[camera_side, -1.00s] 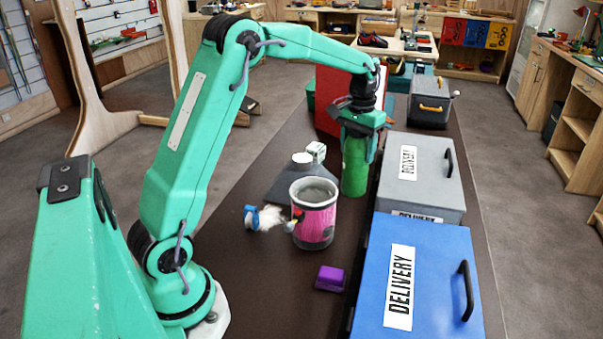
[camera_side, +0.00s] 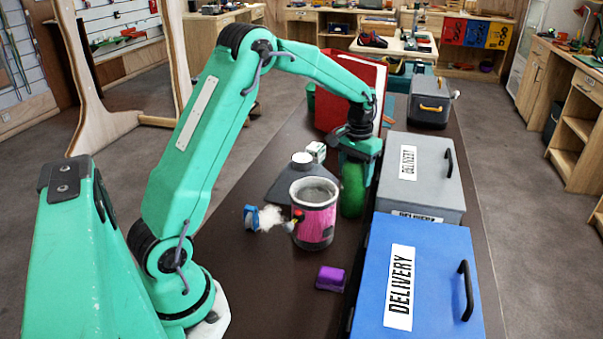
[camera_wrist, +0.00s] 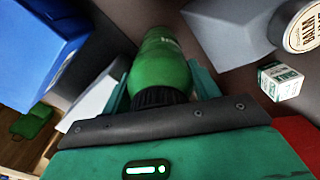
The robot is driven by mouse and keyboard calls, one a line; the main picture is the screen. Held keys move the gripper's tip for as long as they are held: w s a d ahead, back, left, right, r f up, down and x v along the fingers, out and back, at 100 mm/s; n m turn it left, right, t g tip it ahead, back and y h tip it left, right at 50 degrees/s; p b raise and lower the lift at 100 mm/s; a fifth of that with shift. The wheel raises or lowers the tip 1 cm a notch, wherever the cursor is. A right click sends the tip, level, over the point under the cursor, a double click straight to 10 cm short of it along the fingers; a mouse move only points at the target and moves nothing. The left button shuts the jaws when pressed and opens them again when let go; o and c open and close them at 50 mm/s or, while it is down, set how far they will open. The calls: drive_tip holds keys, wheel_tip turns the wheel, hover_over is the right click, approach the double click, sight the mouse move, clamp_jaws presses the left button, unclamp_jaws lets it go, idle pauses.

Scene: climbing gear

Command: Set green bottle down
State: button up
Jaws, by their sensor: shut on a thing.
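The green bottle (camera_side: 352,192) is upright in my gripper (camera_side: 357,160), left of the grey delivery box in the side view. My gripper points down and is shut on the bottle's upper part. The bottle's lower end is at or close to the dark table top; I cannot tell whether it touches. In the wrist view the bottle (camera_wrist: 162,68) lies between the two fingers of my gripper (camera_wrist: 158,85), its dark ribbed neck nearest the camera.
A grey delivery box (camera_side: 433,180) and a blue one (camera_side: 440,275) line the right. A pink chalk bag (camera_side: 314,225), blue brush (camera_side: 251,217) and purple block (camera_side: 330,278) lie left and in front. A red box (camera_side: 345,85) stands behind.

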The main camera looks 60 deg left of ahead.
drive_tip(key=shift+f, duration=0.1)
drive_tip(key=o, duration=1.2)
drive_tip(key=shift+c, duration=0.2)
wheel_tip(320, 180, up, 12)
drive_tip(key=shift+r, duration=0.1)
drive_tip(key=shift+r, duration=0.1)
idle(0.4)
